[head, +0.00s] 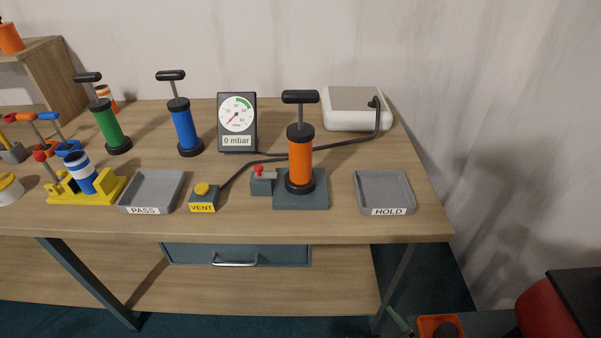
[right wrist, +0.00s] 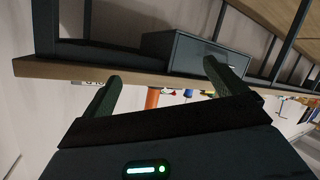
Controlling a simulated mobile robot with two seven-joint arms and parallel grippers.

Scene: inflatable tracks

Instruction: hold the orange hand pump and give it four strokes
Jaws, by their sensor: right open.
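The orange hand pump (head: 300,160) stands upright on a dark grey base (head: 315,198) near the table's front, right of centre. Its black T-handle (head: 300,97) is raised on a grey rod. A small grey block with a red knob (head: 258,170) sits at the base's left side. My right gripper (right wrist: 161,70) shows in the right wrist view with its fingers apart and nothing between them. It is in front of the table edge, away from the pump, whose orange body (right wrist: 152,97) shows partly beyond the edge. My left gripper is in neither view.
A gauge (head: 237,122) reading 0 mbar, blue pump (head: 185,132) and green pump (head: 107,126) stand behind. A black hose runs to a white box (head: 345,120). A drawer (head: 190,254) is below.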

